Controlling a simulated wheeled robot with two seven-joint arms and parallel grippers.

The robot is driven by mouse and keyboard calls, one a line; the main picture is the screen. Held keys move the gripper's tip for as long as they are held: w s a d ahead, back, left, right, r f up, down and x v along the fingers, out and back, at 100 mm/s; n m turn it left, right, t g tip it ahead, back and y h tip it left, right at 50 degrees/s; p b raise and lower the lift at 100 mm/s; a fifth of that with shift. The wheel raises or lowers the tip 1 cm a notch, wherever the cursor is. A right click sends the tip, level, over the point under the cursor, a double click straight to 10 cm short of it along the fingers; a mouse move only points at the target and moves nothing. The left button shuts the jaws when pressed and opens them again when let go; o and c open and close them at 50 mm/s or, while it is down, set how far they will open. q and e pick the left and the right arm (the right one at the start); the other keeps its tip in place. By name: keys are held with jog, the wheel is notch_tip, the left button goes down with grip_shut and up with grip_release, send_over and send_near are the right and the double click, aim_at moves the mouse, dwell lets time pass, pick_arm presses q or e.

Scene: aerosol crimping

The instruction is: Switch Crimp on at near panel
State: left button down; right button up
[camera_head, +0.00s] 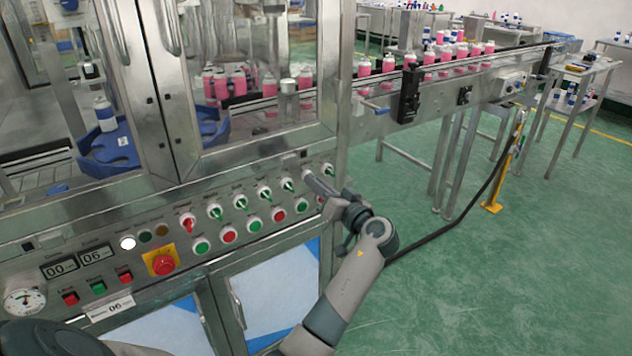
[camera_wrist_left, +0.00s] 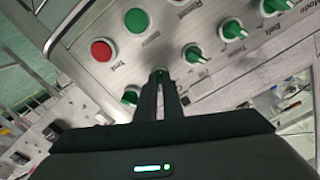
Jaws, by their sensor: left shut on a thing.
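The near panel (camera_head: 150,262) is the sloped metal face of the machine, with a row of selector switches above a row of push buttons. My left gripper (camera_head: 310,181) reaches the right end of the switch row. Its fingers are shut on a green selector switch (camera_wrist_left: 160,73), second from the row's end. Fingers hide most of this switch; its label and exact turn cannot be read. The end switch (camera_head: 328,170) stands beside the fingers, and another green switch (camera_head: 288,185) is on the other side. My right gripper is not in view.
Red and green buttons (camera_head: 279,215) sit just below the switches. A red emergency stop (camera_head: 162,263) on a yellow plate is further left. A conveyor (camera_head: 400,108) with pink bottles runs behind. Green floor (camera_head: 470,280) to the right is open, crossed by a black cable (camera_head: 455,220).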

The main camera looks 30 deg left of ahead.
pick_arm(q)
jog(key=shift+m, duration=0.3)
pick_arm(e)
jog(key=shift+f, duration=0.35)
pick_arm(q)
jog(key=c, duration=1.9)
grip_release()
jog(key=shift+f, duration=0.1)
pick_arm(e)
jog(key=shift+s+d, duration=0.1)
